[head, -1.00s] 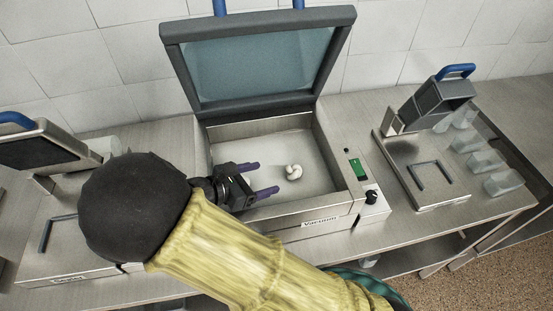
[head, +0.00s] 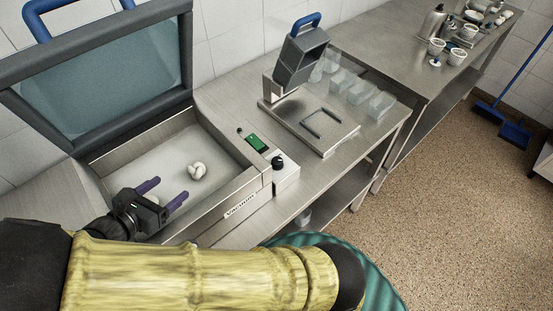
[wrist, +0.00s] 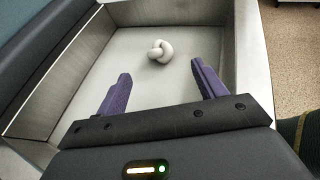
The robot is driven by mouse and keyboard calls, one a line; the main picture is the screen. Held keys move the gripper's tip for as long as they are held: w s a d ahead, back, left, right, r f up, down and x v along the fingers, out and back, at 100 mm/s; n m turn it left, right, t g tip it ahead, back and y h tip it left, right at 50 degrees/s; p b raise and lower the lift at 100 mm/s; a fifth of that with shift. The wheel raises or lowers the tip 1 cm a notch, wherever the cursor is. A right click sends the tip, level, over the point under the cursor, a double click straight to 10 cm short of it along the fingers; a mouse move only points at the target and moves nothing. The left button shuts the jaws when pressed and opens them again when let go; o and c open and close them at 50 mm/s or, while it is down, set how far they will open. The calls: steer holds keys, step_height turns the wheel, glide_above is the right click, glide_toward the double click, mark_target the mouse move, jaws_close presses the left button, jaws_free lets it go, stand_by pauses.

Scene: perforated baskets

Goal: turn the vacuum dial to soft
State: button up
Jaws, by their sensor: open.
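The vacuum machine, labelled "Vacuum" on its front (head: 241,205), stands on the steel counter with its lid (head: 108,72) raised. Its black dial (head: 277,162) is on the control box at the right front, beside a green display (head: 257,143). The dial's setting is too small to read. A white knotted ball (head: 197,171) lies in the chamber; it also shows in the wrist view (wrist: 160,51). My gripper (head: 167,192), with purple fingers, is open and empty over the chamber's front left part, left of the dial and apart from it. The dial is outside the wrist view.
A second steel device (head: 312,122) with a blue-handled press stands to the right, with clear containers (head: 356,95) behind it. Another counter (head: 420,45) holds cups and a jug.

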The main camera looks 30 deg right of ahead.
steer(key=c, duration=0.4)
steer(key=shift+r, duration=0.2)
